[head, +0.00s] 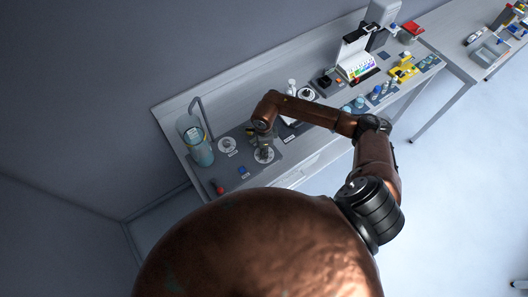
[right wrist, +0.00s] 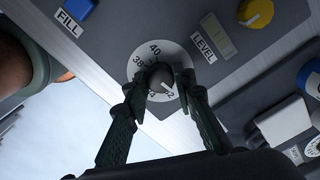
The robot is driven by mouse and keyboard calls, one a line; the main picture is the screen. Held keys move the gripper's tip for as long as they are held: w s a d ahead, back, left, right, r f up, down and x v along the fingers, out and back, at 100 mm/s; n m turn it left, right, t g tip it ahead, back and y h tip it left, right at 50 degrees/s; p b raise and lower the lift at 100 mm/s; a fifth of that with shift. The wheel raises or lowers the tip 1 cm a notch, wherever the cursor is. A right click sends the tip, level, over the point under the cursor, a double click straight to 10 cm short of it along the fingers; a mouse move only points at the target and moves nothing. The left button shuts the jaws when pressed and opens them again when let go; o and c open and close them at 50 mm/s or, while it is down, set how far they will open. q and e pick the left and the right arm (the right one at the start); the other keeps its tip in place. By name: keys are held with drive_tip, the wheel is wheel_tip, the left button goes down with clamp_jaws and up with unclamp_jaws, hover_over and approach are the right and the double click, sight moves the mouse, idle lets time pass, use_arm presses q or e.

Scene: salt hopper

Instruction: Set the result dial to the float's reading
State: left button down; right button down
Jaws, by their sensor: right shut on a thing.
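The result dial, a white disc with printed numbers (right wrist: 142,52), is in the middle of the right wrist view; 40 and 38 are readable on it. Its round grey knob (right wrist: 160,75) sits between the fingertips of my right gripper (right wrist: 161,80), which is shut on it. The knob's pointer setting is hard to read. In the head view the dial (head: 264,156) lies on the bench panel under my right gripper (head: 261,139). A clear cylinder of bluish liquid (head: 200,152) stands at the bench's left end; I cannot make out the float. My left gripper is out of view.
A LEVEL strip (right wrist: 217,36) and a yellow knob (right wrist: 256,13) lie beside the dial. A blue FILL button (right wrist: 79,8) is at upper left. A red knob (head: 218,187) is at the front left. Lab items crowd the right.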

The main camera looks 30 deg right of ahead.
drive_tip(key=m+b, duration=0.2)
drive_tip(key=m, duration=0.3)
drive_tip(key=shift+m+b, duration=0.3)
drive_tip(key=shift+w+m+b, duration=0.1)
drive_tip(key=shift+m+b, duration=0.65)
drive_tip(key=shift+m, duration=1.35)
drive_tip(key=shift+r, duration=0.1)
drive_tip(key=c, duration=1.6)
unclamp_jaws()
wheel_tip(320, 180, up, 12)
